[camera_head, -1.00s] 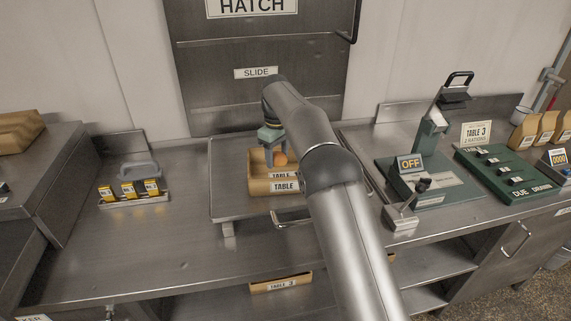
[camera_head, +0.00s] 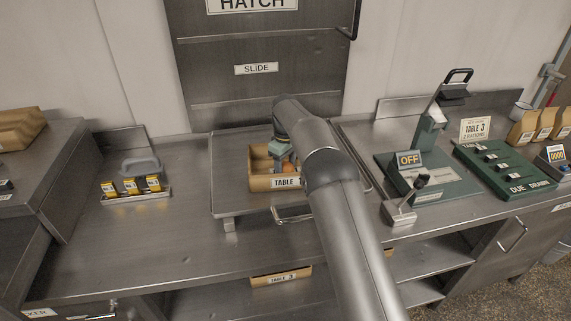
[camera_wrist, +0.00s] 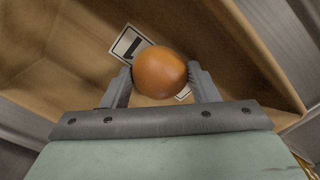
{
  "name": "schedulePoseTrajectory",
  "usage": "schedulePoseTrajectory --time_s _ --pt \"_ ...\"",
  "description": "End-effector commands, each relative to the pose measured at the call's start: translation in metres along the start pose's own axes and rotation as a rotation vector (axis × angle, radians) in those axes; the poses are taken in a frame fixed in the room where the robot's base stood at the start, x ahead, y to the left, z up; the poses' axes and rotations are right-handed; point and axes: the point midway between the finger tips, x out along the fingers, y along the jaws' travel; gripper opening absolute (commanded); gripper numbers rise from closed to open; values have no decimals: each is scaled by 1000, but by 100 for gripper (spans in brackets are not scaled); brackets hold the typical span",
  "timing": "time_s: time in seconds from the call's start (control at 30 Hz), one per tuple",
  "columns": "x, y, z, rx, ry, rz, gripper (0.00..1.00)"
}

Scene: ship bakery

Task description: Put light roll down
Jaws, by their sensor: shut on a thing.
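The light roll (camera_wrist: 160,72) is a round, orange-brown bun between the two fingers of my gripper (camera_wrist: 161,84) in the wrist view. My gripper is shut on it. In the head view the roll (camera_head: 287,166) shows only in part beside my gripper (camera_head: 282,163), which is down inside the tan box labelled TABLE (camera_head: 262,184). In the wrist view the box walls (camera_wrist: 75,55) surround the roll, and a white label lies behind it. I cannot tell whether the roll touches the box floor.
The box stands on a raised metal tray (camera_head: 228,205) in front of the hatch (camera_head: 255,100). A holder with yellow-tagged items (camera_head: 135,190) stands left. A green device with an OFF sign (camera_head: 409,160) and a DUE DRAWN board (camera_head: 505,170) stand right. The left counter has free room.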

Motion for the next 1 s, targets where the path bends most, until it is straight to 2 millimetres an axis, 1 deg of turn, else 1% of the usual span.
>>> schedulePoseTrajectory --time_s 0.03,0.07,0.1,0.37,0.53,0.67,0.9,1.0 --pt "2 0 0 0 -1 -1 57" --pt "1 0 0 0 -1 0 65" --pt "1 0 0 0 -1 0 76" --pt "1 0 0 0 -1 0 76" --pt "-10 0 0 0 1 0 76" --pt "-34 1 0 0 4 3 76" --pt "-88 1 -1 0 3 2 76" --pt "-105 1 -1 0 1 0 76"
